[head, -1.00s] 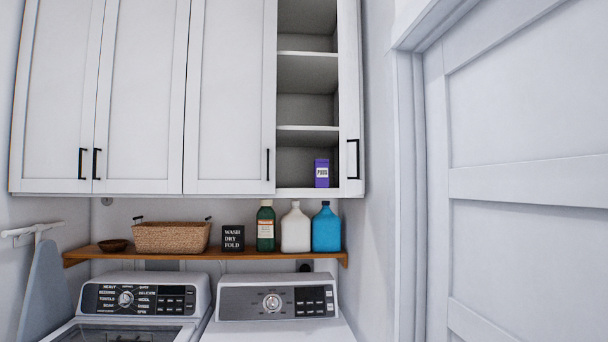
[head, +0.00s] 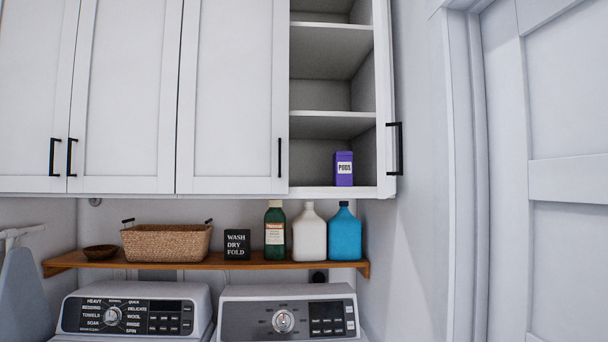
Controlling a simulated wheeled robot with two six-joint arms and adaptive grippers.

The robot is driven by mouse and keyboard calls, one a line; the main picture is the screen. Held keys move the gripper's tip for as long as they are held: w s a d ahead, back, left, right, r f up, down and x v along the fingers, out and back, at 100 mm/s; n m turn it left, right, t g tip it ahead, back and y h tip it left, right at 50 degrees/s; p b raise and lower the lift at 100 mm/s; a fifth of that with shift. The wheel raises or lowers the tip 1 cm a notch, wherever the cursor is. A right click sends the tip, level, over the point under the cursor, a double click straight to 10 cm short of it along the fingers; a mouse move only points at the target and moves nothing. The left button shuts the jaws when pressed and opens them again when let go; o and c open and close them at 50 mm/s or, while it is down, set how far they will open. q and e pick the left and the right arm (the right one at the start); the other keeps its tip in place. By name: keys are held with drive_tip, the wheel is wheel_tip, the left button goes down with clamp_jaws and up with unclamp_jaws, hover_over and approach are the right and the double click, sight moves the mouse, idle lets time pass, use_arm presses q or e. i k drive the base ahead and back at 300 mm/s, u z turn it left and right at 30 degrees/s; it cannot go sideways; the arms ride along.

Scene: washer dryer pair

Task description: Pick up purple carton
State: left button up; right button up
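The purple carton (head: 343,169) has a white label reading "PODS". It stands upright on the bottom shelf (head: 310,190) of the open upper cabinet, toward the right side of the opening. Nothing stands in front of it. Neither of my grippers shows in the head view.
The open cabinet door (head: 394,150) is seen nearly edge-on at the opening's right. Below, a wooden shelf (head: 190,264) holds a wicker basket (head: 166,242), a black sign (head: 237,245), a green bottle (head: 275,232), a white jug (head: 312,236) and a blue jug (head: 344,236). A washer and a dryer stand underneath.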

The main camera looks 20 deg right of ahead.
sight(342, 161)
drive_tip(key=z, duration=0.3)
drive_tip(key=i, duration=0.7)
drive_tip(key=z, duration=0.6)
